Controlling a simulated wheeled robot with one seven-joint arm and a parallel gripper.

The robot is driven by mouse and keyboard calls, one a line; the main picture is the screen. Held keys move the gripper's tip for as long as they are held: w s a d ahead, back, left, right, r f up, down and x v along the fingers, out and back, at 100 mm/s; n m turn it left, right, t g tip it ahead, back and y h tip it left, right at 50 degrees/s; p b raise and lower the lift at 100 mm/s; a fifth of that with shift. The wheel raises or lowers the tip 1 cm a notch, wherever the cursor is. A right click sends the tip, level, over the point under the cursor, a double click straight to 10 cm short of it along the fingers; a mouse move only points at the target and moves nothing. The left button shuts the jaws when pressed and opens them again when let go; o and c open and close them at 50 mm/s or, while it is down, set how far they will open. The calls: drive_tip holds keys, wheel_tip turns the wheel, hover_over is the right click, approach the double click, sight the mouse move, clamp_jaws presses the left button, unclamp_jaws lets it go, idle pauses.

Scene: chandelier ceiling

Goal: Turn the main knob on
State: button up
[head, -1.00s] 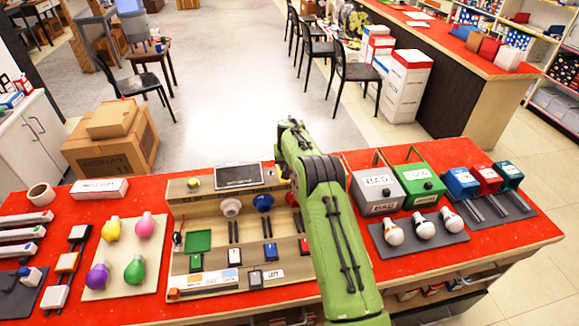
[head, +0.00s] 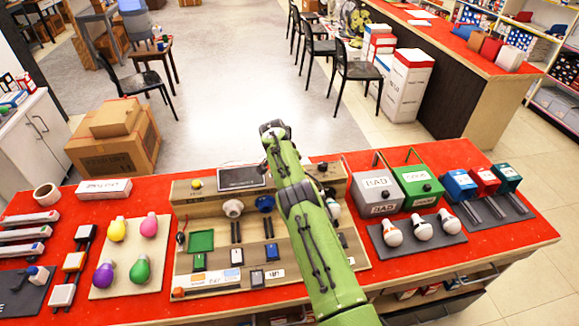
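The beige test console (head: 182,215) stands on the red counter, with a dark display (head: 241,178) at its top edge. A small yellow round part (head: 196,184) sits left of the display; I cannot tell whether it is the main knob. A white socket (head: 233,208) and a blue socket (head: 265,203) sit below the display. My green arm (head: 305,215) crosses the right half of the console and hides part of it. My gripper cannot be made out; the arm seems to hide it. Small dark parts show at the console's upper right, beside the arm.
Left of the console, a pad (head: 101,282) holds several coloured bulbs. Cardboard boxes (head: 112,150) stand behind the counter.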

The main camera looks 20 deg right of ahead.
drive_tip(key=shift+r, duration=0.1)
idle(0.4)
drive_tip(key=o, duration=1)
drive_tip(key=shift+a+r+b, duration=0.25)
drive_tip(key=shift+r+b, duration=0.15)
drive_tip(key=shift+b, duration=0.85)
drive_tip(key=v, duration=1.4)
drive_tip(key=shift+s+a+r, duration=0.15)
drive_tip(key=shift+r, duration=0.2)
